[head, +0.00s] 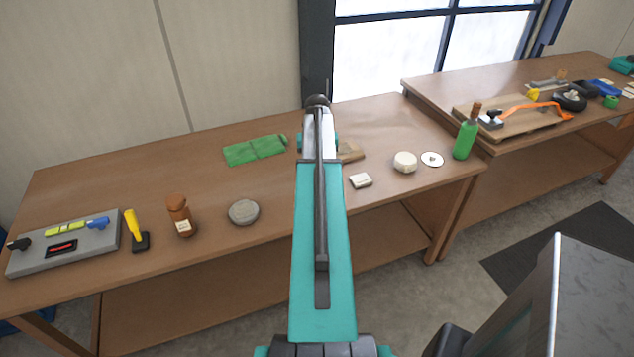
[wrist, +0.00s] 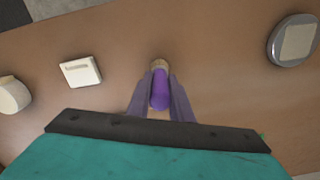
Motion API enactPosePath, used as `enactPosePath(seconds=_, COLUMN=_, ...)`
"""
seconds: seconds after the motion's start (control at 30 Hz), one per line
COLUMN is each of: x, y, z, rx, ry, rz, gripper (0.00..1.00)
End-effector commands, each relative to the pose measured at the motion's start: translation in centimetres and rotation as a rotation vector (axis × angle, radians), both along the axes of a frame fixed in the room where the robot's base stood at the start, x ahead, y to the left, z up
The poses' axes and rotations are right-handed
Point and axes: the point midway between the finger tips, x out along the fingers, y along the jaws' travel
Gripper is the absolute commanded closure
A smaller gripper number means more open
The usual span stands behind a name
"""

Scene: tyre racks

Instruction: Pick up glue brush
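In the wrist view a purple, rounded, stick-like thing (wrist: 159,92) with a tan end shows between the two fingers of my gripper (wrist: 160,82). It may be the glue brush, but its bristles do not show clearly. The fingers flank it closely; I cannot tell whether they touch it or whether it is off the table. In the head view my arm hides this spot and the gripper.
The wooden bench (head: 90,180) holds a brown bottle (head: 179,216), a grey round tin (head: 243,212), a green cloth roll (head: 254,150), a small white block (head: 360,181), a white roll (head: 405,162) and a green bottle (head: 466,137). A grey tool tray (head: 90,246) lies at left.

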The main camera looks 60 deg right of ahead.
Motion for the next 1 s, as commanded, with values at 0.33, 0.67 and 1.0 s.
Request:
enactPosePath(seconds=0.33, x=0.0, y=0.0, z=0.0, rx=0.000, ry=0.000, rz=0.000, gripper=1.00)
enactPosePath(seconds=0.67, x=0.1, y=0.0, z=0.8, rx=-0.002, ry=-0.001, rz=0.001, gripper=1.00)
enactPosePath(seconds=1.0, x=0.1, y=0.0, z=3.4, rx=-0.002, ry=-0.001, rz=0.001, gripper=1.00)
